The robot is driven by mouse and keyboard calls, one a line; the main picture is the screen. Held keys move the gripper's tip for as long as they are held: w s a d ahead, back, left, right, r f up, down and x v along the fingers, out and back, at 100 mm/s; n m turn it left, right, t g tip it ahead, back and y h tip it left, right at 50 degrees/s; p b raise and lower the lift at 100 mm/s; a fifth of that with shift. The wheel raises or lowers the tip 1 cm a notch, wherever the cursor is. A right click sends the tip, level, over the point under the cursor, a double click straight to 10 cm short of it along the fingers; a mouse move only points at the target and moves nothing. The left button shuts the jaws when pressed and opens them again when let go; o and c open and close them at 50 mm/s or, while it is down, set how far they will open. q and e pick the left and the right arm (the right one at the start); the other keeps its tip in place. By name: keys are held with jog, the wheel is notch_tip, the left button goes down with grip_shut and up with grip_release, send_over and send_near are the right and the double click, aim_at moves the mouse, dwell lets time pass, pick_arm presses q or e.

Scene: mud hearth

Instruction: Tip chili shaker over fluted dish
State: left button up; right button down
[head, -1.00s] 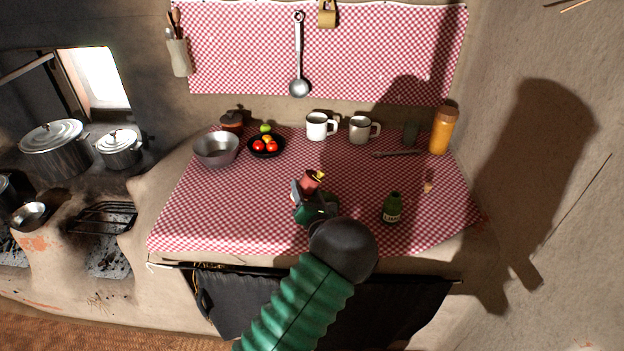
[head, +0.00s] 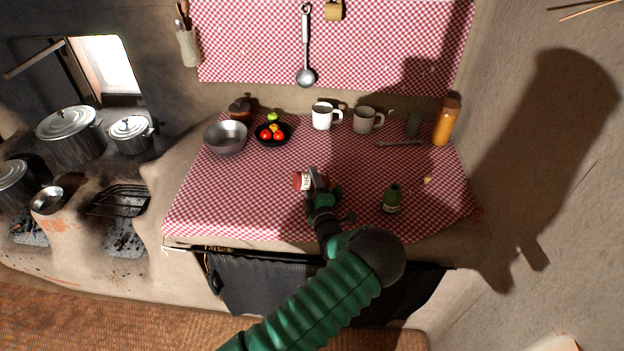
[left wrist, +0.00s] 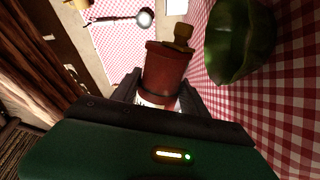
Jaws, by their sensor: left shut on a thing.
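My left gripper (head: 312,183) is shut on the chili shaker (head: 303,181), a small red container with a pale label, above the checked cloth. In the left wrist view the shaker (left wrist: 168,70) sits between the fingers (left wrist: 155,92), with its brass-yellow cap pointing away from the gripper. The shaker looks tilted well over; its cap is not clear in the head view. A green fluted dish (left wrist: 240,38) shows close beside the shaker in the left wrist view, over the cloth. My right gripper is not in view.
A metal bowl (head: 226,138), a fruit plate (head: 272,133), two mugs (head: 323,116) and an orange bottle (head: 446,122) stand at the back. The left cloth is clear.

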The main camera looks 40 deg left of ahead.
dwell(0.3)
pick_arm(q)
jog(key=shift+f+b, duration=0.85)
jog(key=shift+f, duration=0.75)
notch_tip(320, 180, up, 4)
jog(key=p, duration=0.3)
jog(key=shift+f+p, duration=0.15)
jog(key=shift+p, duration=0.25)
jog(key=shift+f, duration=0.2)
